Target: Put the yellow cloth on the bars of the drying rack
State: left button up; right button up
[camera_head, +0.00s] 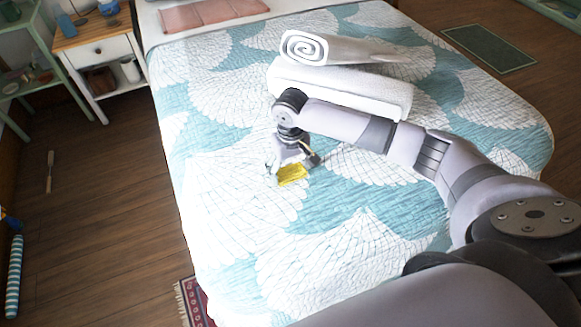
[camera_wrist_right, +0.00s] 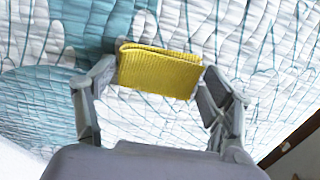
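The yellow cloth (camera_head: 292,175) is a small folded piece on the bed's quilt. It also shows in the right wrist view (camera_wrist_right: 160,72), with its folded layers at the top edge. My right gripper (camera_head: 292,162) is over the cloth, pointing down. In the right wrist view its two fingers (camera_wrist_right: 160,75) stand apart, one at each short end of the cloth. The fingertips are very near the ends; firm contact cannot be made out. My left gripper is not in view. No drying rack can be made out in these views.
The bed (camera_head: 350,215) has a teal and white quilt. A rolled white towel (camera_head: 335,48) and a folded white towel (camera_head: 345,92) lie behind my right arm. A nightstand (camera_head: 98,50) and green shelf (camera_head: 28,60) stand left. Wooden floor (camera_head: 110,200) is mostly clear there.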

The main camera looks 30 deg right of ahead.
jog(key=shift+o, duration=1.4)
